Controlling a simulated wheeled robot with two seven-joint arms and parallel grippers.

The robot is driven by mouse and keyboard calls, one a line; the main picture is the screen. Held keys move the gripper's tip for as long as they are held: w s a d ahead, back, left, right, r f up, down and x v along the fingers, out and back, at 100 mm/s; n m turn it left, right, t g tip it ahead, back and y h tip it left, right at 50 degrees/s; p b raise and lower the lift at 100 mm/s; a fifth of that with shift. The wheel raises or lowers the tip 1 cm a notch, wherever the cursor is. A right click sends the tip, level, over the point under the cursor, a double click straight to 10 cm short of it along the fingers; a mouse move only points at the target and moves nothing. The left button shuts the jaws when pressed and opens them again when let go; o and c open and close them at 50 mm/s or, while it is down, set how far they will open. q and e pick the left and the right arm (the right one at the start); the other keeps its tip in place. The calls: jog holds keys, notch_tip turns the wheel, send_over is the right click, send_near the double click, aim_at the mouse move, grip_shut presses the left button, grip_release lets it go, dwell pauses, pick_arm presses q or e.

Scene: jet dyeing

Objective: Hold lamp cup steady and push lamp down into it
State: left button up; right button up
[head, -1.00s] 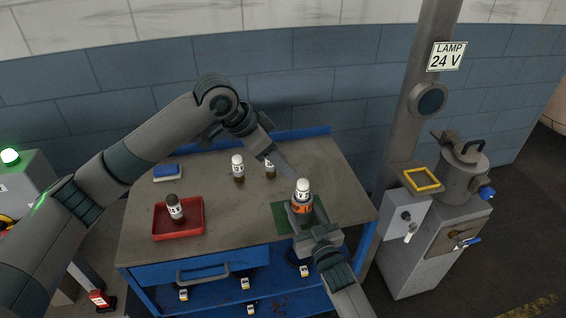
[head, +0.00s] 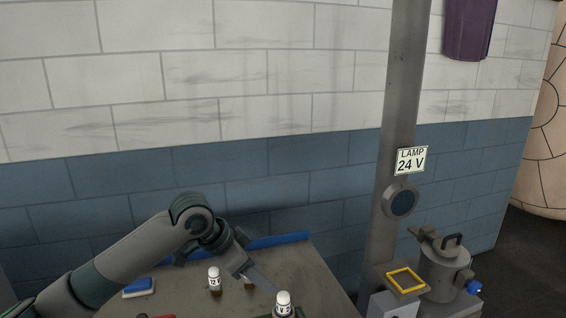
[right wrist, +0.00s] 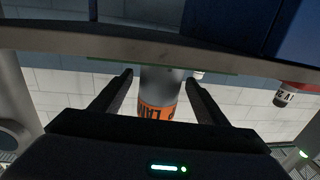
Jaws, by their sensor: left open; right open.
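A lamp with a white cap and dark marking (head: 283,303) stands at the bottom edge of the head view; its lower part is cut off. My left gripper (head: 262,280) is open, its fingers slanting down toward the lamp's upper left side. I cannot tell if they touch it. In the right wrist view the lamp cup (right wrist: 162,84), grey with an orange lettered band (right wrist: 156,112), stands between the fingers of my right gripper (right wrist: 158,80). That gripper is open, with gaps showing beside the cup. It is out of the head view.
Two more lamps stand on the table (head: 318,272): one white-capped (head: 215,280), one partly behind my left gripper (head: 248,284). A blue and white block (head: 138,287) lies at the left. A post with a LAMP 24 V sign (head: 411,161) rises at the right, beside a metal canister (head: 442,268).

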jog(key=v, duration=1.1)
jog(key=shift+s, duration=0.1)
